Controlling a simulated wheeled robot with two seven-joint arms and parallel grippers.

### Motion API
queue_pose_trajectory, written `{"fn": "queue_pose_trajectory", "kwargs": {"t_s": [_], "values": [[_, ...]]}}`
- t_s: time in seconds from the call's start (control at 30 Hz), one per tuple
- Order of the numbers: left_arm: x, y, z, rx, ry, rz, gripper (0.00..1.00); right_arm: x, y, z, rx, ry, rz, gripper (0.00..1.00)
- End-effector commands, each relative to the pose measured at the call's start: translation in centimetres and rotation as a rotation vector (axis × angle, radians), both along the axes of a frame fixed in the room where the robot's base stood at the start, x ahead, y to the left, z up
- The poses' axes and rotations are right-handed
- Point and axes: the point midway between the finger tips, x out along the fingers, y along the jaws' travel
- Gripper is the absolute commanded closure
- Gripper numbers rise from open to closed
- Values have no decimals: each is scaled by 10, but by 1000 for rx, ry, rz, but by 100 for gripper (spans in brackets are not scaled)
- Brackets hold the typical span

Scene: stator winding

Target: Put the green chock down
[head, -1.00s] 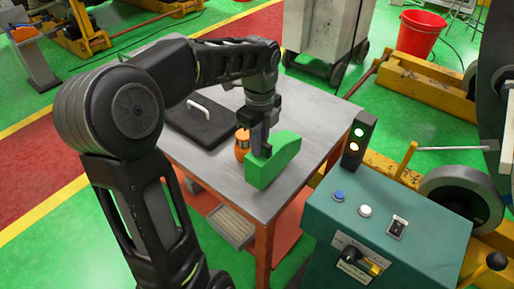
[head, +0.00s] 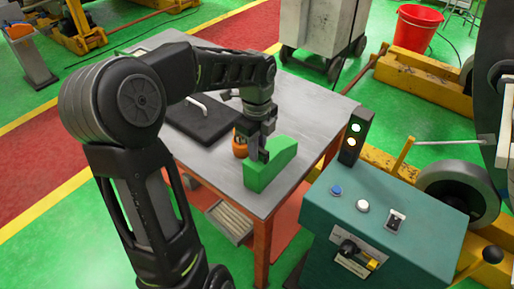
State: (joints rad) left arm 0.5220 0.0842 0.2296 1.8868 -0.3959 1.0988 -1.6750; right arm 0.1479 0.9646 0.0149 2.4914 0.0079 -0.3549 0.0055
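The green chock (head: 273,168) is at the front right part of the metal table (head: 312,106), its tall end towards me and its sloping top falling away to the back right. My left gripper (head: 259,150) points down at the chock's left side, with a dark finger against it. It appears shut on the chock, though the far finger is hidden. The chock's underside is at or very near the tabletop; I cannot tell if it touches. My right gripper is not in view.
An orange and black object (head: 240,146) stands just left of the chock. A black case (head: 205,120) with a pale handle lies behind it. A teal control box (head: 385,225) and a signal light (head: 352,137) stand to the right. The table's back right is clear.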

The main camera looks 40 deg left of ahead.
Motion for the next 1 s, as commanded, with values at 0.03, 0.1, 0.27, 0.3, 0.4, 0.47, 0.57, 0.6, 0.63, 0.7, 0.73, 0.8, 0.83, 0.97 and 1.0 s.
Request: {"fn": "queue_pose_trajectory", "kwargs": {"t_s": [0.03, 0.1, 0.27, 0.3, 0.4, 0.47, 0.57, 0.6, 0.63, 0.7, 0.73, 0.8, 0.83, 0.97, 1.0], "values": [[0, 0, 0, 0, 1, 0, 80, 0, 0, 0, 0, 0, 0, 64], [0, 0, -1, 0, 1, 0, 75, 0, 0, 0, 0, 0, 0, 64], [0, 0, 0, 0, 1, 0, 62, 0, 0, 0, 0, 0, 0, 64], [0, 0, 0, 0, 1, 0, 62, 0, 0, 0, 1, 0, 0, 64], [0, 0, 0, 0, 1, 0, 62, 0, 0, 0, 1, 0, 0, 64], [0, 0, 0, 0, 1, 0, 62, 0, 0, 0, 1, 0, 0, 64], [0, 0, 2, 0, 1, 0, 62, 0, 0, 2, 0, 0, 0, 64], [0, 0, 4, 0, 1, 0, 62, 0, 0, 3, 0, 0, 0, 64], [0, 0, 5, 0, 0, 0, 62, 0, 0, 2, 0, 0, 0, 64], [0, 0, 11, 1, -1, 1, 62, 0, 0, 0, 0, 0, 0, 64], [1, 0, 15, 1, -2, 1, 62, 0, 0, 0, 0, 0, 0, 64], [1, 0, 25, 2, -3, 1, 62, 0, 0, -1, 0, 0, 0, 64], [1, 0, 30, 2, -3, 1, 62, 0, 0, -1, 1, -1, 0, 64], [1, 0, 57, 1, -4, 0, 62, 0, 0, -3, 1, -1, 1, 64], [1, 0, 66, 1, -4, 0, 62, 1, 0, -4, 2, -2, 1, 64]]}}
